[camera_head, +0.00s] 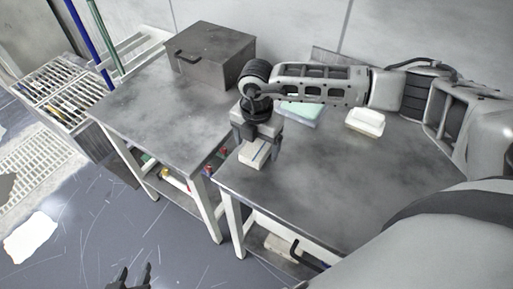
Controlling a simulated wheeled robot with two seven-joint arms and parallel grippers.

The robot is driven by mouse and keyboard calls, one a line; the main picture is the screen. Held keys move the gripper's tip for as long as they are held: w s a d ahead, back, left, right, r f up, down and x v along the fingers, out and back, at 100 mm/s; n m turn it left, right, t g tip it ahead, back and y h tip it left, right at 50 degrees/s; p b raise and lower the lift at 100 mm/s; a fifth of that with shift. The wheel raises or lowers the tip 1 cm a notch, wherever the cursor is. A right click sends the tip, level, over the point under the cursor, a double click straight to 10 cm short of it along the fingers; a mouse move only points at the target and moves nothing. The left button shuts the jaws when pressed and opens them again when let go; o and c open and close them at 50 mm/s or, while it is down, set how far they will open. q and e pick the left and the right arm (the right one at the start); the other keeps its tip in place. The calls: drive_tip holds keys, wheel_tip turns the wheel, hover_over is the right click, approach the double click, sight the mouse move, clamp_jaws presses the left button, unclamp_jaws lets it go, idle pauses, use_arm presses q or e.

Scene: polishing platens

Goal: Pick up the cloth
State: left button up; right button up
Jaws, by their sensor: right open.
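My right gripper (257,157) is open and points down over the left front part of the right-hand table (345,190). A small off-white block-like thing (256,151) shows between its fingers; whether they touch it I cannot tell. A pale green and white flat thing (301,115) lies behind this gripper, partly hidden by my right arm. A white rounded thing (366,121) lies further right on the table. I cannot tell for certain which of these is the cloth. My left gripper (131,280) is low at the bottom edge, above the floor, fingers apart and empty.
A grey metal box (211,52) stands on the left-hand table (150,105). A narrow gap separates the two tables. White racks (60,85) stand at the far left. A white patch (31,238) lies on the floor. The right table's front part is clear.

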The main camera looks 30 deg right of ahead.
drive_tip(key=shift+f, duration=0.65)
drive_tip(key=c, duration=1.1)
drive_tip(key=shift+o, duration=0.2)
drive_tip(key=shift+r, duration=0.15)
drive_tip(key=shift+r, duration=0.3)
wheel_tip(320, 180, up, 2)
drive_tip(key=shift+r, duration=0.1)
drive_tip(key=s+a+r+b, duration=0.1)
drive_tip(key=s+a+r, duration=0.6)
drive_tip(key=s+r, duration=0.3)
drive_tip(key=shift+s, duration=1.05)
drive_tip(key=shift+o, duration=0.5)
